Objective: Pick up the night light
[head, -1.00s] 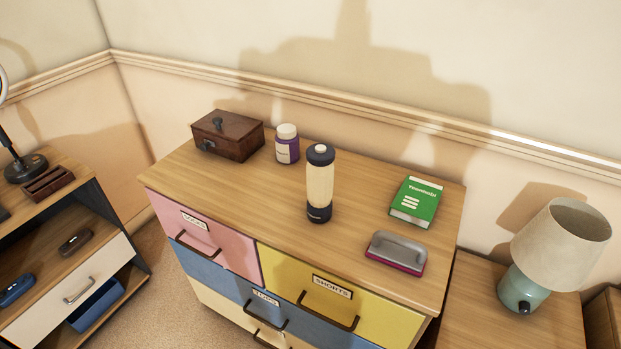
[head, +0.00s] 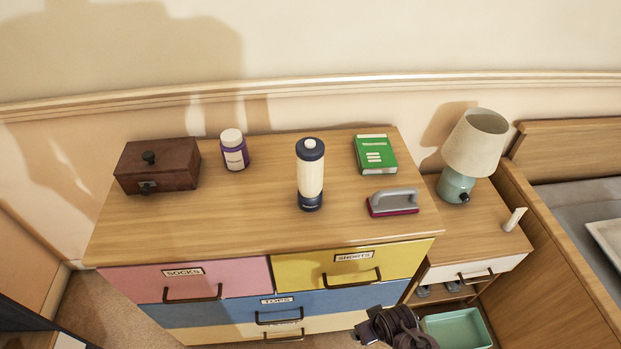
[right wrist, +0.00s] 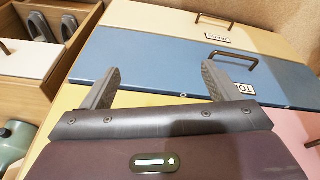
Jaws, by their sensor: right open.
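A cylinder with a cream body and dark navy cap and base (head: 310,175) stands upright on the dresser top, right of its middle; it looks like the night light. My right gripper (right wrist: 163,82) is open and empty in the right wrist view, its two fingers apart in front of the blue and yellow drawer fronts. In the head view, part of my right arm (head: 395,328) shows at the bottom edge, below and right of the cylinder and well apart from it. My left gripper is out of view.
On the dresser (head: 240,225) stand a wooden box (head: 157,167), a purple bottle (head: 234,150), a green book (head: 375,155) and a grey-handled brush-like item (head: 394,202). A table lamp (head: 475,145) stands on the nightstand at right. The dresser top before the cylinder is clear.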

